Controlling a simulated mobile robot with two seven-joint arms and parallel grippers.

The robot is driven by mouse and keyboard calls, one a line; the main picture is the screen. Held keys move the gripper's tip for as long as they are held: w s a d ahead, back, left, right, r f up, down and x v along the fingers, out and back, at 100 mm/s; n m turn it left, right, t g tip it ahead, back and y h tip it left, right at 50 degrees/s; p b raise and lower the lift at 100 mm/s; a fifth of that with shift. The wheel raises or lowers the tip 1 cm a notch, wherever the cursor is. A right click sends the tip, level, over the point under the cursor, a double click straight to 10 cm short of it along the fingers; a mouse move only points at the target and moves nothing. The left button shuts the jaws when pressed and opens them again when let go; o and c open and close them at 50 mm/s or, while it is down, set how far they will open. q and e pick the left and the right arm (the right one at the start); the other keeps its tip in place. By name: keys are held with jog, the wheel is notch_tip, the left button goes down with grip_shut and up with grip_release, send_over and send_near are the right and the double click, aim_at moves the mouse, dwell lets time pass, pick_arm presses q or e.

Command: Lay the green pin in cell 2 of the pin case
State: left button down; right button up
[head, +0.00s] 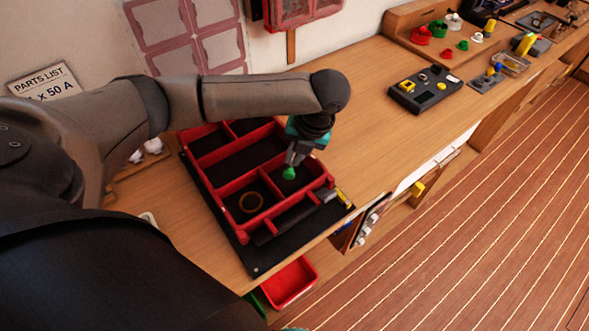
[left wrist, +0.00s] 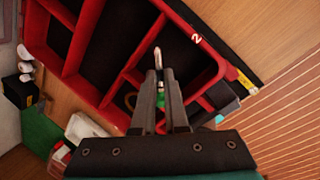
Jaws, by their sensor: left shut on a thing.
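The green pin (head: 289,173) is held between the fingers of my left gripper (head: 291,160), above a dark-floored cell of the red pin case (head: 222,185). In the left wrist view the pin's metal tip (left wrist: 157,57) shows between the finger ends of the same gripper (left wrist: 159,73), with a bit of green below. The rim of the cell under it carries a white "2" (left wrist: 195,39). I cannot tell whether the pin touches the cell floor. My right gripper is not in view.
A brown ring (head: 251,202) lies in the neighbouring cell. The case sits on a black mat (head: 255,268) near the bench edge. A red bin (head: 290,282) is below the edge. A dark device (head: 425,90) stands farther right; the bench between is clear.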

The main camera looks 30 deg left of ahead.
pick_arm(q)
jog(key=shift+f+b, duration=0.4)
jog(key=shift+f, duration=2.1)
jog(key=shift+f, duration=0.2)
jog(key=c, duration=0.9)
grip_release()
jog(key=shift+c, duration=0.2)
jog(key=shift+r, duration=0.1)
jog(key=p+v, duration=0.1)
jog(key=v, duration=1.1)
jog(key=shift+r+p, duration=0.15)
jog(key=shift+p, duration=0.2)
